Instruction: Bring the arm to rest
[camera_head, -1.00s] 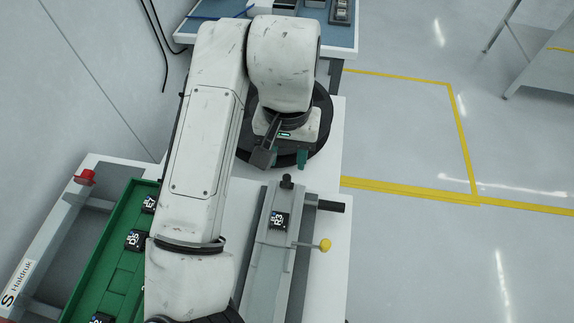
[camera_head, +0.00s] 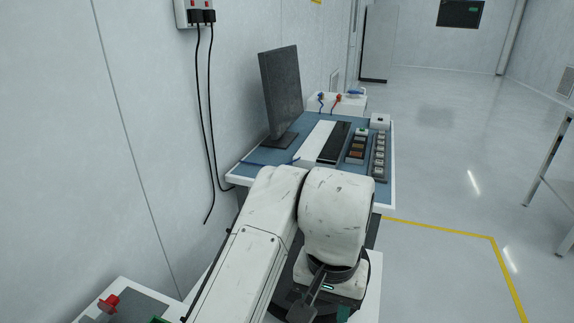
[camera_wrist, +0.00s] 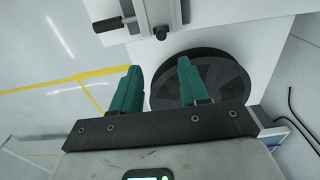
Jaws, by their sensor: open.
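My gripper shows in the wrist view (camera_wrist: 158,88) with its two green fingers apart and nothing between them. Beyond the fingers lie a round black disc (camera_wrist: 222,75) on a white surface and part of a grey fixture with a black handle (camera_wrist: 112,24). In the head view my white arm is folded at the lower middle. A small part of a green finger of my gripper (camera_head: 343,313) shows at the bottom edge there; the rest is hidden or out of frame.
A blue-topped bench (camera_head: 285,157) holds a monitor (camera_head: 281,92), a keyboard (camera_head: 334,143) and trays of small parts (camera_head: 378,155). A red knob (camera_head: 108,303) is at lower left. A wall is close on the left. The floor (camera_head: 440,180) to the right is open, with yellow lines.

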